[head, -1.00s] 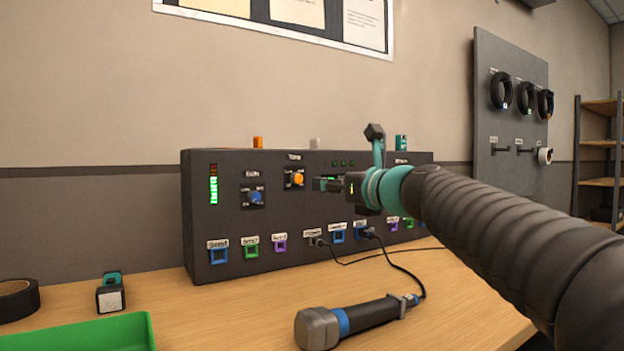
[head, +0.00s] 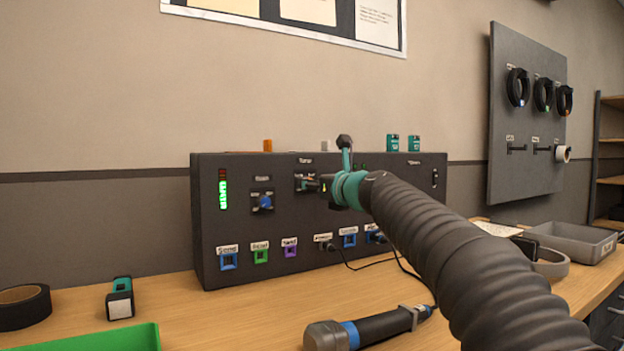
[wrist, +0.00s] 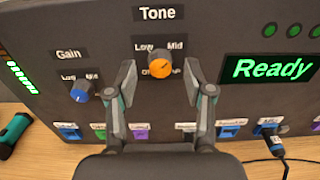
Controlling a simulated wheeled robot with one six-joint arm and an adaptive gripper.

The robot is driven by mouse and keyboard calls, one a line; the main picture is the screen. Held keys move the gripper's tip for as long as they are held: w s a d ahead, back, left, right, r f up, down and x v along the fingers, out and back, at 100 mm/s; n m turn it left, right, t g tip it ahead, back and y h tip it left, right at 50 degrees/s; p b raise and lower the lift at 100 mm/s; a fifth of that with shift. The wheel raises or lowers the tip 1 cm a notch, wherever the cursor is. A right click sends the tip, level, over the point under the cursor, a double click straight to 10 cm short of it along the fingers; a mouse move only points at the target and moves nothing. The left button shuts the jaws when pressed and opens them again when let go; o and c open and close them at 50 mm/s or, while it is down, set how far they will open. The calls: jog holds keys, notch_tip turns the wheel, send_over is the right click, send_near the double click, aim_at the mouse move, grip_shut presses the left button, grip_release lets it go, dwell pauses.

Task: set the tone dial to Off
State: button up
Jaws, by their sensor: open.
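The tone dial (wrist: 160,65) is an orange knob on the dark console (head: 215,255), under the "Tone" sign. In the wrist view, "Low" and "Mid" labels show above it, and partly covered labels, one seeming to read "Off", lie below. I cannot tell which way its pointer faces. My gripper (wrist: 158,78) is open, one finger to each side of the dial, with gaps between fingers and knob. In the head view my gripper (head: 318,184) is at the tone dial and mostly hides it.
A blue gain dial (wrist: 80,91) sits left of the tone dial. A green "Ready" display (wrist: 270,68) is on the right. Colored sockets line the console's lower front, with a cable plugged in. A microphone (head: 370,328) and a green tray (head: 100,340) lie in front.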

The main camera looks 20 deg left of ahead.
jog(key=shift+w+a, duration=0.45)
jog(key=shift+a, duration=0.1)
grip_shut()
